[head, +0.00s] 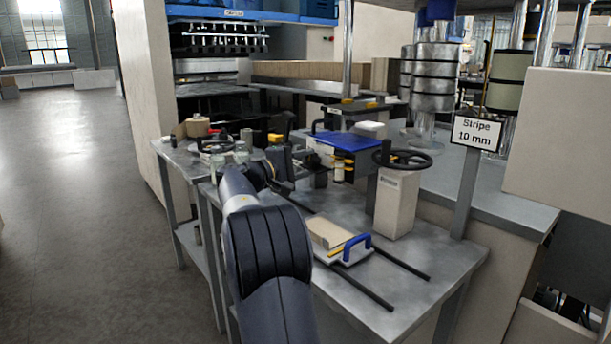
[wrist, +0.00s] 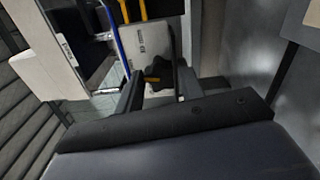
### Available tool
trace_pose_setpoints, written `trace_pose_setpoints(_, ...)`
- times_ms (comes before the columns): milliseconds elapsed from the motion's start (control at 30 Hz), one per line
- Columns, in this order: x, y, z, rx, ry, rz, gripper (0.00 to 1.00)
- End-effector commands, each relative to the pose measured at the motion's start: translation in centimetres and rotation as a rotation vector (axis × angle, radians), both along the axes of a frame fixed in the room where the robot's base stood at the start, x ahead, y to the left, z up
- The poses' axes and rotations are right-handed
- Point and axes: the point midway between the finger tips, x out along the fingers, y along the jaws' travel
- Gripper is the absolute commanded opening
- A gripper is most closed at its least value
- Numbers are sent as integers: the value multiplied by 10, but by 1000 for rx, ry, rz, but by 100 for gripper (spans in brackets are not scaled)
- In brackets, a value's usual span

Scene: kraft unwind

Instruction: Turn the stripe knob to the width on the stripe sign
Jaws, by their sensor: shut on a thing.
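The stripe sign (head: 477,132) stands on a grey post at the right of the bench and reads "Stripe 10 mm". In the wrist view a dark lobed knob (wrist: 159,71) with an orange mark sits against a pale panel, and I take it for the stripe knob. My gripper (wrist: 159,83) has one finger on each side of it and is shut on it. In the head view my gripper (head: 299,175) is beside the blue-topped unit, and the knob is hidden. The scale around the knob is too small to read.
A blue-topped unit (head: 343,143) stands at the back of the metal bench (head: 372,296). A black handwheel (head: 402,157) on a pale pedestal stands to its right. A tray with a blue handle (head: 357,243) lies in front. Small jars (head: 241,152) stand to the left.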

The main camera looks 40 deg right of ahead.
Motion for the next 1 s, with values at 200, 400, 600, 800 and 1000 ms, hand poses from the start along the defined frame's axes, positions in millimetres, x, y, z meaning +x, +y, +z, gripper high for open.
trace_pose_setpoints(200,0,0,-8,-22,-204,-1,13)
trace_pose_setpoints(400,0,0,-8,-42,-393,-1,13)
trace_pose_setpoints(600,1,0,-9,-62,-568,-1,13)
trace_pose_setpoints(800,1,0,-8,-77,-710,-1,13)
trace_pose_setpoints(1000,1,0,-8,-88,-805,-1,13)
